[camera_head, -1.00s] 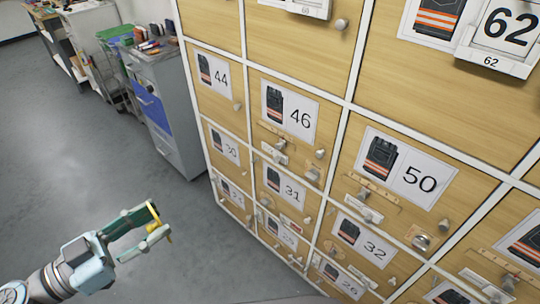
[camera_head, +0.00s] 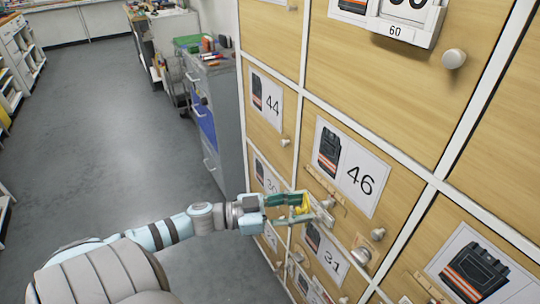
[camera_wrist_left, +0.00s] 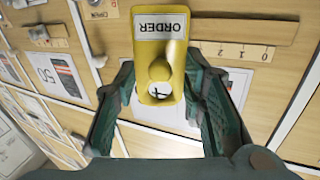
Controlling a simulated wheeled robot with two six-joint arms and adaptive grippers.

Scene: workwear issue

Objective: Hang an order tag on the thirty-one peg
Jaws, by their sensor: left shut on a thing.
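A yellow order tag (camera_head: 305,203) is held between the fingers of my left gripper (camera_head: 302,208), in front of the wooden doors. In the left wrist view, the tag (camera_wrist_left: 161,50) shows the word ORDER upside down and a hole near its lower end. The gripper fingers close around its sides. The label 31 (camera_head: 327,252) is on the door just below and right of the gripper. I cannot make out the peg for 31 clearly. My right gripper is not in view.
Door 46 (camera_head: 350,165) is right of the gripper, with a wooden strip and a round metal knob (camera_head: 360,256) at its lower right. Door 44 (camera_head: 267,98) is above left. A grey cabinet (camera_head: 215,125) stands behind. Open floor lies to the left.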

